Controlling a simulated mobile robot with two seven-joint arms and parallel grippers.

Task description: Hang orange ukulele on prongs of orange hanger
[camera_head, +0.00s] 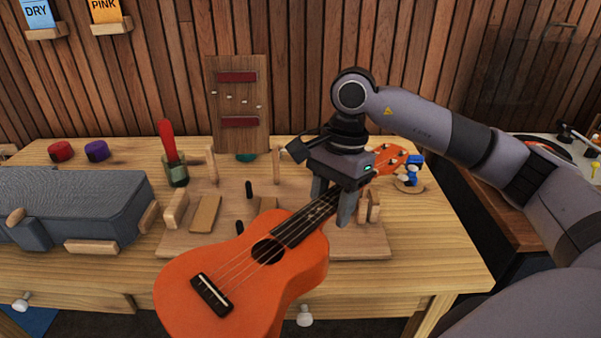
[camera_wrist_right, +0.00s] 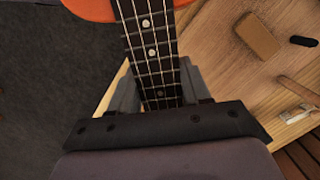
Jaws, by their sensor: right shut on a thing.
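The orange ukulele (camera_head: 243,288) is in front of and partly over the table's front edge in the head view. Its body is toward the lower left and its orange headstock (camera_head: 389,158) toward the upper right. My right gripper (camera_head: 332,203) is shut on the ukulele's dark neck, one finger on each side. In the right wrist view the fretted neck (camera_wrist_right: 153,50) runs between the fingers, with a sliver of the orange body (camera_wrist_right: 92,8) at the top. I see no orange hanger in either view. My left gripper is out of view.
The wooden table (camera_head: 440,260) holds a wooden workboard (camera_head: 185,243) with blocks and posts, partly hidden by the ukulele. A grey case (camera_head: 75,205) lies at left. A green jar (camera_head: 176,172), an upright pegged board (camera_head: 238,105) and a small blue figurine (camera_head: 412,170) stand behind.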

